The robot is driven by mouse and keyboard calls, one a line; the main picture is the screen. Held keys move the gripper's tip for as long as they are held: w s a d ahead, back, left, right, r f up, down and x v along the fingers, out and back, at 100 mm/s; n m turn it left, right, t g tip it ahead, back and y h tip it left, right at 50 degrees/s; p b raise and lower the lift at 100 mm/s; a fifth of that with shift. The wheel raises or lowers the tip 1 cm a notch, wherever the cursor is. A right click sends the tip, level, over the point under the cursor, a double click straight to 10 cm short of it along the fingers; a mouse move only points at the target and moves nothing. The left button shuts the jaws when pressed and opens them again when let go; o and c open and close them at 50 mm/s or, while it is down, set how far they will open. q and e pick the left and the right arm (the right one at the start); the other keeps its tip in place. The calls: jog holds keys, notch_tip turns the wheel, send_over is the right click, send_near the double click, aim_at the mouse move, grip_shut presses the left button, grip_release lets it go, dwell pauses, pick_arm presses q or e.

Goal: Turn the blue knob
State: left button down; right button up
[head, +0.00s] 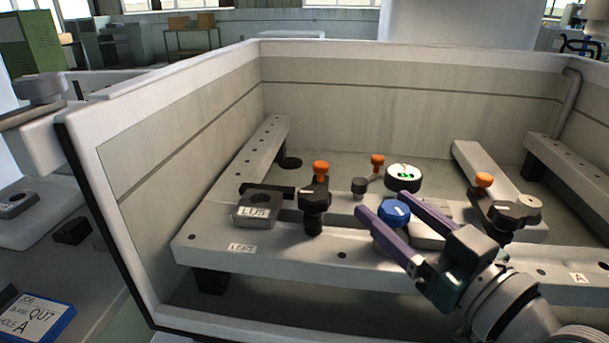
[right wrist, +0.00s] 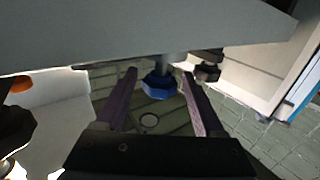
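The blue knob (head: 394,212) has a white mark on its top and sits at the front beam in the middle of the tank. My right gripper (head: 382,202) is open, with its purple fingers on either side of the knob. In the right wrist view the blue knob (right wrist: 160,86) shows between the two spread fingertips (right wrist: 158,74), with a gap on each side. I cannot tell whether either finger touches it. My left gripper is not in view.
Black clamps with orange knobs stand left (head: 314,195) and right (head: 497,210) of the blue knob. A round white dial gauge (head: 403,178) stands behind it. A grey block marked LU5 (head: 258,209) sits on the left. Tank walls (head: 180,150) enclose the beams.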

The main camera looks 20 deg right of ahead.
jog(key=shift+o, duration=0.3)
jog(key=shift+s, duration=0.1)
jog(key=s, duration=0.9)
jog(key=shift+s+d, duration=0.35)
jog(key=shift+a, duration=0.1)
dwell(0.7)
